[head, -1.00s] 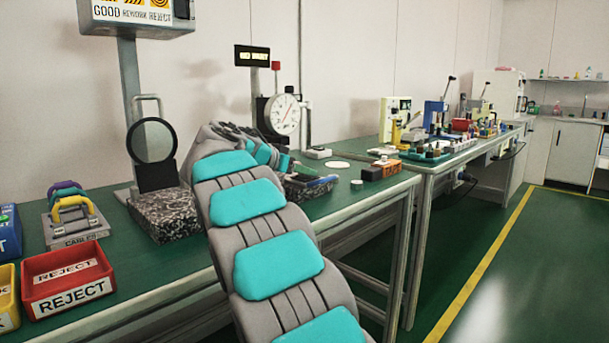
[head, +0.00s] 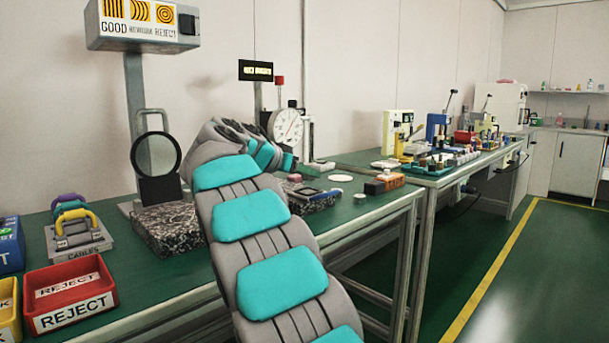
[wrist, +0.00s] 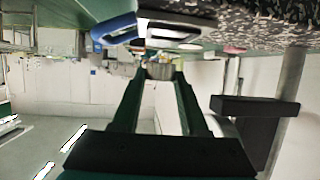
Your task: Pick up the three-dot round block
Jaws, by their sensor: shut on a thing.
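In the wrist view, my gripper (wrist: 158,78) is shut on a small grey round block (wrist: 160,71), held between the two fingertips. No dots show on the side that faces this camera, so its marking cannot be read. In the head view, my arm hides the block and most of the gripper (head: 287,162), which is above the bench near the dark speckled plate (head: 312,204). The wrist view looks upside down, with the bench along its top, and the block appears clear of the surface.
A pink piece (head: 294,178) is by the speckled plate. A dial gauge (head: 287,126) stands behind. A magnifier (head: 155,154) over a granite block (head: 168,230) and a red REJECT bin (head: 72,310) are on the left.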

